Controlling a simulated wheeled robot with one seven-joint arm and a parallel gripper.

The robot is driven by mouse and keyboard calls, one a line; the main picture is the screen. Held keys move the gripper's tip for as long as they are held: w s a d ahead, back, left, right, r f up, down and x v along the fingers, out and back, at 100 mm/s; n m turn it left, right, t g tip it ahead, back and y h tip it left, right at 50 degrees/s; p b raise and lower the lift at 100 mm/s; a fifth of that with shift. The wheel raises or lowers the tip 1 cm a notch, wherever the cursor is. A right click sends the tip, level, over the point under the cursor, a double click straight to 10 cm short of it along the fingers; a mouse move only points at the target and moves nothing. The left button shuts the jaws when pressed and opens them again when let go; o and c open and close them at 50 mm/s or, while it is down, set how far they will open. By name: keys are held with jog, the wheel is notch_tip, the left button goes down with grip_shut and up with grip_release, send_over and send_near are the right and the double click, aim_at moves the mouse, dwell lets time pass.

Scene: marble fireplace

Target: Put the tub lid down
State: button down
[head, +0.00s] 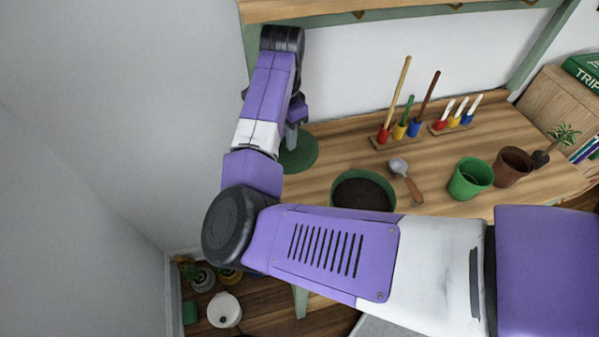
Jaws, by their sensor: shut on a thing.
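The tub lid (303,155) is a round dark green disc at the left end of the wooden table. My gripper (291,139) points down at the lid and is shut on it, mostly hidden behind my arm. I cannot tell whether the lid touches the tabletop or hangs just above it. The green tub (335,202), filled with dark soil, stands to the right of the lid and nearer; my arm hides its front edge.
A trowel (405,180) lies right of the tub. Tool racks (398,140) with coloured handles stand behind. A green pot (469,178) and a brown pot (513,167) are to the right. A wall (150,120) is at left. The tabletop (345,145) behind the tub is clear.

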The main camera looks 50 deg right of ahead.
aim_at(300, 146)
jog(key=m, duration=0.1)
jog(key=d+m, duration=0.1)
jog(key=m, duration=0.1)
jog(key=shift+s+d+r+m, duration=0.3)
jog(key=shift+s+r, duration=0.05)
jog(key=m, duration=0.2)
jog(key=s+m, duration=0.1)
jog(key=shift+s+d+m, duration=0.15)
jog(key=shift+d+m, duration=0.2)
jog(key=shift+m, duration=0.05)
jog(key=shift+f+m, duration=0.1)
jog(key=shift+m, duration=0.5)
notch_tip(300, 146, down, 10)
jog(key=shift+r+p, duration=0.1)
jog(key=shift+p, duration=0.3)
jog(key=shift+f, duration=0.25)
jog(key=c, duration=1.2)
grip_release()
jog(key=shift+r, duration=0.1)
